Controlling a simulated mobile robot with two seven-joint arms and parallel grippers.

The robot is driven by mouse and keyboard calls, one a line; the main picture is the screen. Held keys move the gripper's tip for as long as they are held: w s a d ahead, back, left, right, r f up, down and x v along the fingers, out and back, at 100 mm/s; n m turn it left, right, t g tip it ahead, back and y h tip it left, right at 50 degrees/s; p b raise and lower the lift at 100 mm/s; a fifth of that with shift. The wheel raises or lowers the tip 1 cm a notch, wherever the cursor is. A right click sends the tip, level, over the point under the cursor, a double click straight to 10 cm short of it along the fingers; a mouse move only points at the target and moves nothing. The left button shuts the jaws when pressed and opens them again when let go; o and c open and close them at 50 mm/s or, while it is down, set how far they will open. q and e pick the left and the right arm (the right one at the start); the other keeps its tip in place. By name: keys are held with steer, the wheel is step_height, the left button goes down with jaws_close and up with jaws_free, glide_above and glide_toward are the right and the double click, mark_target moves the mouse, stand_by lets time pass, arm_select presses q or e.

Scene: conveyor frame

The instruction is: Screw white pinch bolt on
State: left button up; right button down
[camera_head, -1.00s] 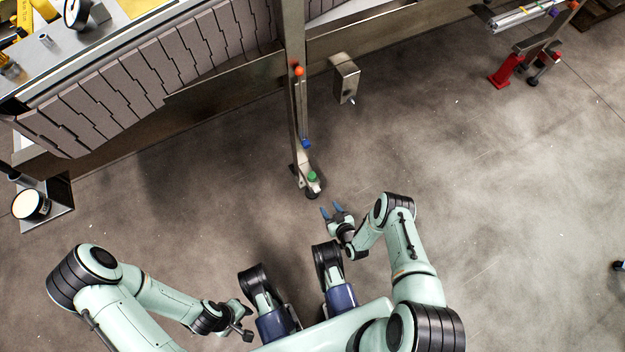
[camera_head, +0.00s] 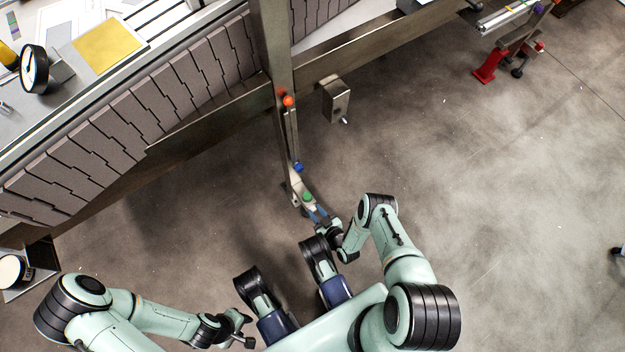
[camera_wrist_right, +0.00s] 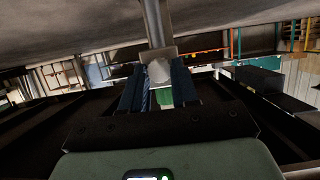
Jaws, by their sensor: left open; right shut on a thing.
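The white pinch bolt (camera_wrist_right: 160,72) shows as a pale round end between the blue fingertips of my right gripper (camera_wrist_right: 160,86) in the right wrist view. That gripper is shut on it, in front of a metal post (camera_wrist_right: 156,25). In the head view my right gripper (camera_head: 320,215) is at the foot of the conveyor leg, close to the green knob (camera_head: 307,197); the white bolt is hidden there. My left gripper (camera_head: 242,328) is open and empty, low and away from the leg.
The conveyor leg (camera_head: 275,60) carries an orange knob (camera_head: 288,101) and a blue knob (camera_head: 298,167). A metal box (camera_head: 336,100) hangs right of it. The slatted conveyor (camera_head: 130,110) runs at upper left. A red-footed stand (camera_head: 490,66) is at upper right.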

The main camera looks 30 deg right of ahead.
steer(key=shift+s, duration=0.2)
steer(key=c, duration=1)
jaws_free()
steer(key=shift+s, duration=0.1)
steer(key=shift+r, duration=0.15)
